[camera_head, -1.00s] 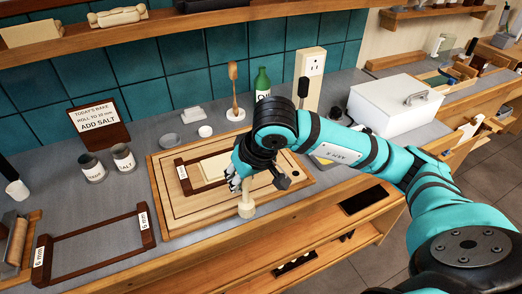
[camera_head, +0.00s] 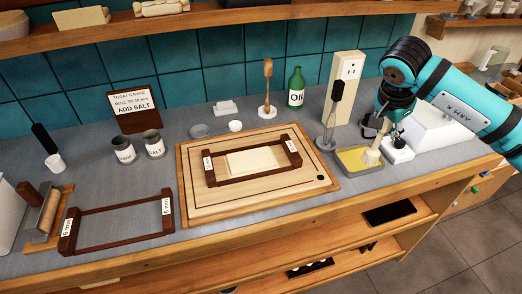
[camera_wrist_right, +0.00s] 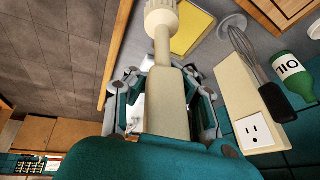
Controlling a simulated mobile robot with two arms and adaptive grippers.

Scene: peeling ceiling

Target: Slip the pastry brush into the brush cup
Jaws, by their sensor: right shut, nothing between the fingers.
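A cream pastry brush (camera_head: 372,156), with a thick handle, narrower neck and rounded end, shows over the shallow yellow-filled tray (camera_head: 352,161). In the right wrist view the brush (camera_wrist_right: 165,100) lies lengthwise in line with my right gripper (camera_wrist_right: 165,88). My right gripper (camera_head: 385,132) is at the tray's right end, jaws shut; the frames do not settle any grip on the brush. A small white cup (camera_head: 56,164) with a black handle standing in it is at far left; I cannot tell whether it is the brush cup. My left gripper is not in view.
A wooden board (camera_head: 215,203) with a dark frame and pale dough fills the middle. A whisk (camera_head: 332,112), outlet post (camera_head: 345,75) and oil bottle (camera_head: 295,90) stand behind the tray. A white box (camera_head: 432,130) is at right. Front left counter holds another frame (camera_head: 120,209).

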